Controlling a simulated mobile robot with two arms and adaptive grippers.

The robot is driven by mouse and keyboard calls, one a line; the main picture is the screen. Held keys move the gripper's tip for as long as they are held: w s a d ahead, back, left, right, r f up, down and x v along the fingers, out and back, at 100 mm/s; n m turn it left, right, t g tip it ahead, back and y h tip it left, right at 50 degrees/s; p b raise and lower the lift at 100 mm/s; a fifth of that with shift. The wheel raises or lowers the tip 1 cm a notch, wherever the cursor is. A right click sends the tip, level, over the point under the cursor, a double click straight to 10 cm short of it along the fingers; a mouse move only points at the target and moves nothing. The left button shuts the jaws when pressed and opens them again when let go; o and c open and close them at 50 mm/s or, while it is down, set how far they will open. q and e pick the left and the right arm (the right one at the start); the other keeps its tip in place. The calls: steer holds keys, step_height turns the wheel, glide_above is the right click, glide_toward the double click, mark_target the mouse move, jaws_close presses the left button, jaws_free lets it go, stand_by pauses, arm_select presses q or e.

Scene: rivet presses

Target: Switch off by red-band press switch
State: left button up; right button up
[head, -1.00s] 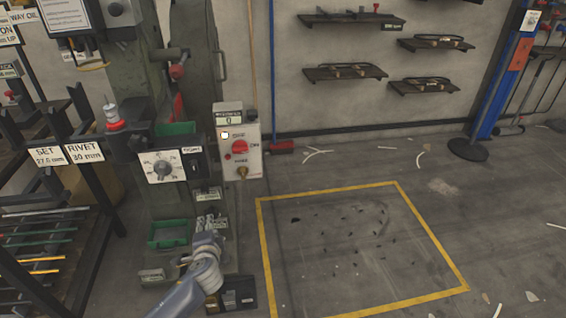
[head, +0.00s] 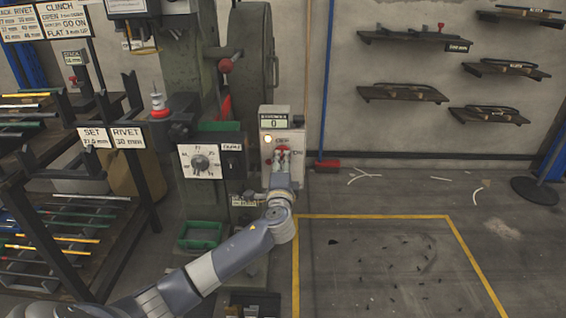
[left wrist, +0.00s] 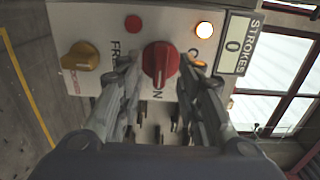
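The control box (head: 296,178) of the green press has a red rotary switch (head: 283,150), partly hidden by my left gripper (head: 283,160). In the left wrist view, the red switch (left wrist: 160,62) sits between the two fingers of my left gripper (left wrist: 161,72). The fingers are open, one on each side, with a small gap visible to the knob. A pale lamp is lit (left wrist: 204,30) beside the stroke counter (left wrist: 233,45), which reads 0. A yellow knob (left wrist: 80,57) and a small red round part (left wrist: 133,23) are on the same panel. My right gripper is out of view.
A dial box (head: 201,162) is left of the control box. An upright tool with a red collar (head: 158,106) stands on the press. A rack of rods (head: 75,225) is at left. Yellow-taped floor (head: 385,216) to the right is open, with small debris.

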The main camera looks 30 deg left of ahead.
mark_target(282, 156)
arm_select(q)
steer(key=shift+x, duration=1.4)
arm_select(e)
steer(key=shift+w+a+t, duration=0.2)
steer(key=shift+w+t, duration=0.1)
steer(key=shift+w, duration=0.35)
arm_select(q)
jaws_close()
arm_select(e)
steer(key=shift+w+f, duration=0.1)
